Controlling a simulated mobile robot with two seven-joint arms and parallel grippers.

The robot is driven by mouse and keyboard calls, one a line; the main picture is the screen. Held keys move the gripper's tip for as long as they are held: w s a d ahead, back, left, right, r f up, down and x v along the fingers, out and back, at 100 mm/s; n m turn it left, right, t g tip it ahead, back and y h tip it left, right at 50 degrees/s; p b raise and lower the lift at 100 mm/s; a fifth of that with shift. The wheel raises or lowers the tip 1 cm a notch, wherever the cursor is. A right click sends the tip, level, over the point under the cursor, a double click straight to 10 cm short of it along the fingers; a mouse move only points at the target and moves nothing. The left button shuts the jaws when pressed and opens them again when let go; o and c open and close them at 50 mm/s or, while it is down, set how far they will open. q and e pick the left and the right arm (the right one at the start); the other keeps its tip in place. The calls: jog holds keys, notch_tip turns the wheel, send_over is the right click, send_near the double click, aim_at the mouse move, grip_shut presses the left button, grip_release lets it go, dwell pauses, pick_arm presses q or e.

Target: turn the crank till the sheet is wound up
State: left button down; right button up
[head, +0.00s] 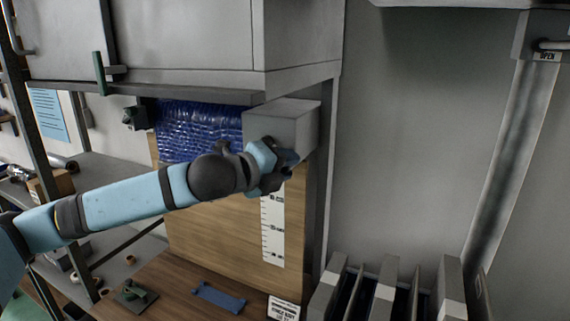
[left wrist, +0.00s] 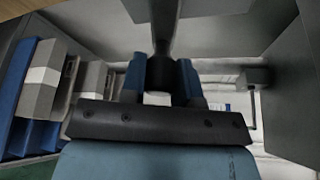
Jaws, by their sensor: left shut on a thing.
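The blue, wrinkled sheet (head: 198,128) hangs as a short band under the cabinet, in front of a wooden board (head: 215,225). A grey housing box (head: 283,125) is at the sheet's right end. My left gripper (head: 284,168) is at the front of this box and mostly hides the crank in the head view. In the left wrist view, my left gripper's blue fingers (left wrist: 161,80) are shut on the dark crank handle (left wrist: 160,72), whose dark arm (left wrist: 164,25) runs up from it. My right gripper is in neither view.
A white scale strip (head: 273,230) runs down the board's right side. A grey cabinet (head: 190,35) hangs above. Upright grey panels (head: 380,290) stand at lower right. A blue flat piece (head: 219,297) and a green clamp-like item (head: 135,294) lie on the wooden bench.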

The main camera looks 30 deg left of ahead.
pick_arm(q)
jog(key=c, duration=0.8)
grip_release()
jog(key=shift+c, duration=0.2)
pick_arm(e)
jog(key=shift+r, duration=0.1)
pick_arm(q)
jog(key=b+v, duration=1.2)
jog(key=v, duration=0.1)
jog(key=shift+s+b, duration=0.4)
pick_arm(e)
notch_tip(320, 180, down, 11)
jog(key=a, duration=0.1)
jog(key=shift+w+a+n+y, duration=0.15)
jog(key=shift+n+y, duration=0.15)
pick_arm(q)
jog(key=shift+a, duration=0.1)
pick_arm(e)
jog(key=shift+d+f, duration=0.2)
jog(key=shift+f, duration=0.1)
